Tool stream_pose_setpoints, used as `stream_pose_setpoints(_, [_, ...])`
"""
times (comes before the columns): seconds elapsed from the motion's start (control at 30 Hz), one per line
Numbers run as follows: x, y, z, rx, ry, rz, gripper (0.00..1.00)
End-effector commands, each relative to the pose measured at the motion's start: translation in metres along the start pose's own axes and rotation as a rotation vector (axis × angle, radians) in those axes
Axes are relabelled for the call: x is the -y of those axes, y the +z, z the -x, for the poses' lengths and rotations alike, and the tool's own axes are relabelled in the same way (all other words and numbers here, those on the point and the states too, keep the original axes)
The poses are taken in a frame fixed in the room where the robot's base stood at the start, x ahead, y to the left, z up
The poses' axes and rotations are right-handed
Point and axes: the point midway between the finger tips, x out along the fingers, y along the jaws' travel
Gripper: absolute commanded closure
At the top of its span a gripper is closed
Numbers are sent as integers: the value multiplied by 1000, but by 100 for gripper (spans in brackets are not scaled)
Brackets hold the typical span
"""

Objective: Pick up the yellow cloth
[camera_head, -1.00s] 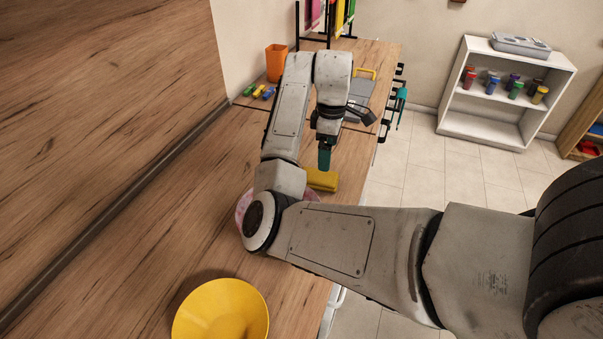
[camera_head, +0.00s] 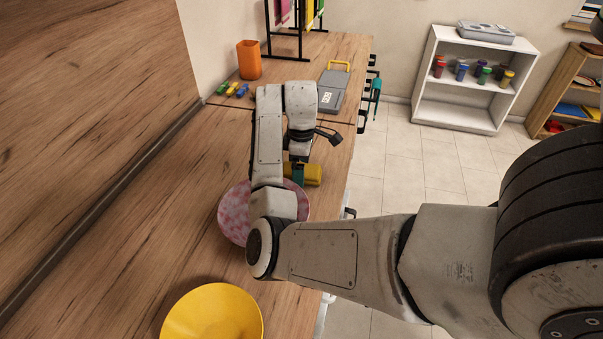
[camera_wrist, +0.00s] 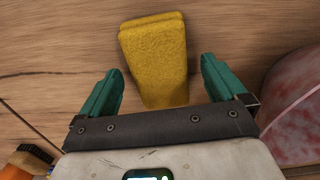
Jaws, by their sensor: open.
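The yellow cloth (camera_wrist: 155,55) is a folded, thick rectangular pad lying on the wooden counter. In the wrist view it lies ahead of my gripper (camera_wrist: 155,85), its near end between the two teal fingers. The fingers are apart and do not visibly touch it. In the head view the cloth (camera_head: 306,174) is partly hidden behind my gripper (camera_head: 298,174), which is low over the counter beside it.
A pink mottled plate (camera_head: 235,215) is close to the cloth; its edge shows in the wrist view (camera_wrist: 300,125). A yellow bowl (camera_head: 212,315) stands nearer. An orange cup (camera_head: 249,60), small coloured items and a grey case (camera_head: 333,90) are farther back.

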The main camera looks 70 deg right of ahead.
Motion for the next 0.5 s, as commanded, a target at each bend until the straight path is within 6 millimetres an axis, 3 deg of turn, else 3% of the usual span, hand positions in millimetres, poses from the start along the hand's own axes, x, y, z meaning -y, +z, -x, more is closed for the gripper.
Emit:
stream_pose_setpoints(0.33, [0,0,-9,0,0,0,2])
stream_pose_setpoints(0.5, [0,0,-9,-1,0,0,18])
